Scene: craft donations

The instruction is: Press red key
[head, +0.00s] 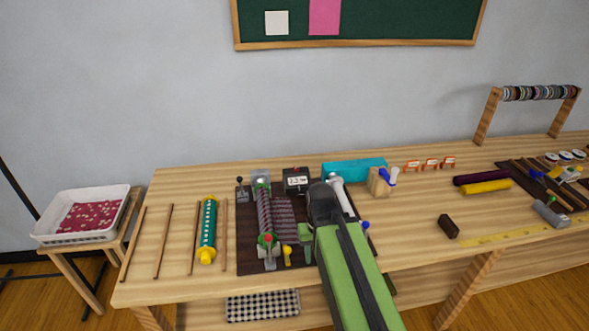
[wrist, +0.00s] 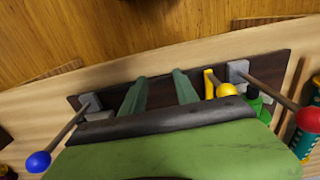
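A black box with a white number display (head: 297,182) stands at the back of a dark board, with a small red spot (head: 295,169) on its top; I cannot tell if this is the red key. A red ball knob (head: 267,238) on a rod is at the board's front left; it also shows at the right of the wrist view (wrist: 309,120). My gripper (wrist: 158,80) is open and empty, its two dark green fingers apart over the board. In the head view my arm covers the board's right part. The box is not visible in the wrist view.
A teal roller with yellow ends (head: 208,230) and wooden rods lie left.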

